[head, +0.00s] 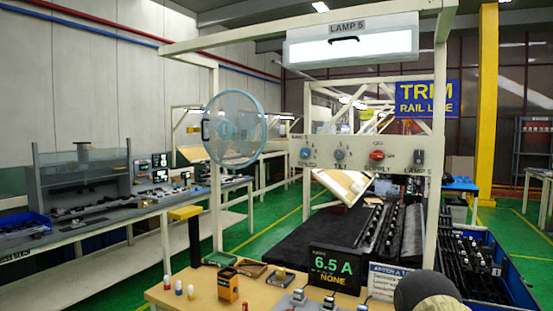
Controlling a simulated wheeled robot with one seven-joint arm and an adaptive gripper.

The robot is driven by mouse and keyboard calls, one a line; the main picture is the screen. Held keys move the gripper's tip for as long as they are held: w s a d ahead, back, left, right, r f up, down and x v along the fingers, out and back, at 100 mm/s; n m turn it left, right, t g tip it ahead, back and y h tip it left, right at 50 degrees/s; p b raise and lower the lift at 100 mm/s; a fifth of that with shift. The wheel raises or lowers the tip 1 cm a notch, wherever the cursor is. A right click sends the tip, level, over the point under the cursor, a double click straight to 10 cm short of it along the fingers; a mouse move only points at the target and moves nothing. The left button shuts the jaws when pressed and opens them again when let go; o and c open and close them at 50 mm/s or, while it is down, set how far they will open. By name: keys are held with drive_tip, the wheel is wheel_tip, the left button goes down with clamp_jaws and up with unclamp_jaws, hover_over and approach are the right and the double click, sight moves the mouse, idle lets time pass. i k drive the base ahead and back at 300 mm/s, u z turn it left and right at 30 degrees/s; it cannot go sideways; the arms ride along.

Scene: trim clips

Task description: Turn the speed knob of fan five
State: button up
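The fan (235,128) is a round light-blue caged fan on the left post of a white frame. To its right, a pale control panel (358,157) spans the frame. The speed knob (305,153) is a small blue knob at the panel's left end, above a label reading SPEED. Its exact pointer setting is too small to read. A grey tilt knob (340,155), a red supply knob (377,155) and a lamp switch (419,157) sit to its right. My gripper is not seen; nothing visible touches the panel.
A lit lamp (352,42) hangs above the panel. Below stands a wooden bench (210,298) with a 6.5 A display (334,270), an orange box (228,285) and small parts. Dark rounded shapes at the lower right may be my arm. A grey workbench (100,228) stands left.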

sight(305, 153)
drive_tip(key=u, duration=0.7)
drive_tip(key=i, duration=0.65)
drive_tip(key=z, duration=0.85)
